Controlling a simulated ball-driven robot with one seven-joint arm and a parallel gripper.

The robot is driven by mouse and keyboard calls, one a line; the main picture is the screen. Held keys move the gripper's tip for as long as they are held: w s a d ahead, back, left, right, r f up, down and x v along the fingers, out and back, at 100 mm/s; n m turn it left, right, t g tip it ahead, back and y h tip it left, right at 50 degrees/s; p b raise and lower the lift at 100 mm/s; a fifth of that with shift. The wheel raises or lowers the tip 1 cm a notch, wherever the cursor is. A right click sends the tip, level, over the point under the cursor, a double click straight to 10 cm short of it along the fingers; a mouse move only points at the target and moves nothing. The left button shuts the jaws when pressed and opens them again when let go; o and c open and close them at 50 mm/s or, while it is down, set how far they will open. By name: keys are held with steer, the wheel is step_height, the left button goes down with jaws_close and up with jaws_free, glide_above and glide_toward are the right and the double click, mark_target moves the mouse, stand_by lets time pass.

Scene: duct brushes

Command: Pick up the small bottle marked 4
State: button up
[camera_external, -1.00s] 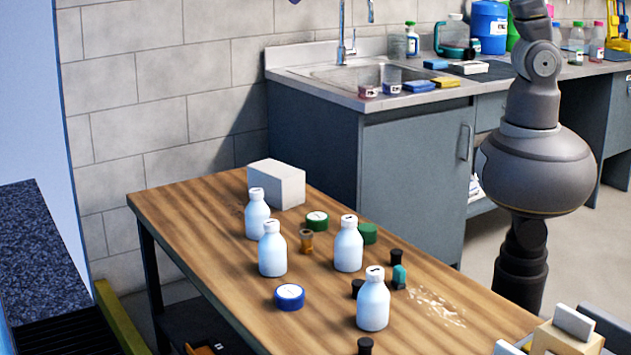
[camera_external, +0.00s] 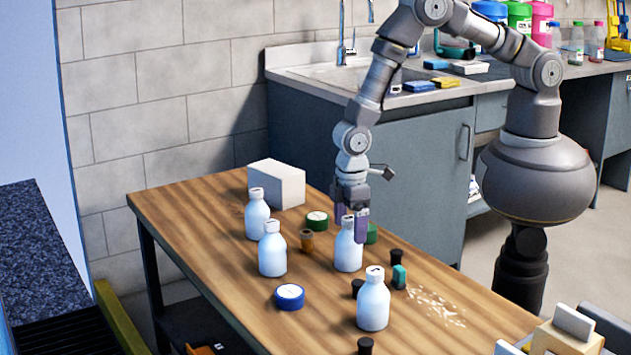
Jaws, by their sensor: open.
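Several white-blue bottles with white caps stand upright on the wooden table (camera_external: 190,225). Dark marks show on caps, but I cannot read which one is the bottle marked 4. My gripper (camera_external: 350,226) is open and points down over one bottle (camera_external: 348,256), with its purple fingers on either side of the cap and neck. I cannot tell whether the fingers touch it. Another bottle stands at the back left (camera_external: 257,220), one to the left (camera_external: 272,256) and one in front (camera_external: 373,306).
Near the gripper are a green-rimmed disc (camera_external: 317,219), a small amber bottle (camera_external: 307,240) and a green item (camera_external: 371,233). A blue-rimmed disc (camera_external: 289,297), small dark pieces (camera_external: 397,256), a teal piece (camera_external: 399,277) and a white block (camera_external: 277,183) also sit on the table.

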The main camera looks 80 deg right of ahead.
step_height(320, 180, down, 2)
steer(key=shift+f, duration=0.25)
steer(key=shift+r, duration=0.1)
